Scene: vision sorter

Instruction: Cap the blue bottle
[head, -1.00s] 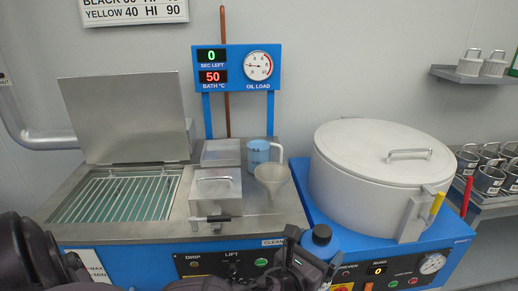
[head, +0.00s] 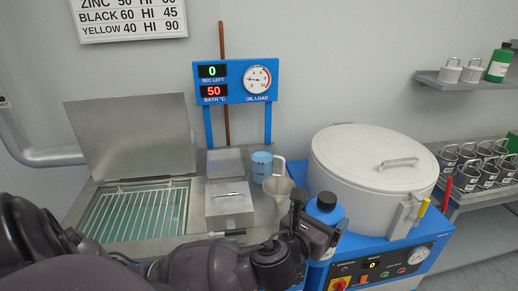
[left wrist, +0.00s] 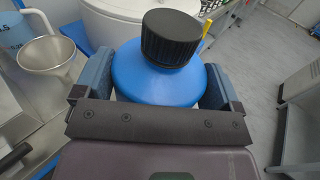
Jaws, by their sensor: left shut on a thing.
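The blue bottle (head: 325,213) is upright in front of the blue machine, with a black cap (head: 327,200) on its top. In the left wrist view the bottle (left wrist: 160,82) stands between the jaws, and the ribbed black cap (left wrist: 171,37) sits over its neck. I cannot tell whether the cap is tightened. My left gripper (head: 316,228) is shut on the bottle's body; its fingers also show on both sides in the left wrist view (left wrist: 158,95). The bottle's lower part is hidden by the gripper. My right gripper is not in view.
A white lidded drum (head: 360,175) stands close behind the bottle on the blue machine. A metal funnel (head: 278,187), a blue jug (head: 262,166) and a lidded steel box (head: 229,206) are to the left. A green bottle (head: 498,65) stands on the right shelf.

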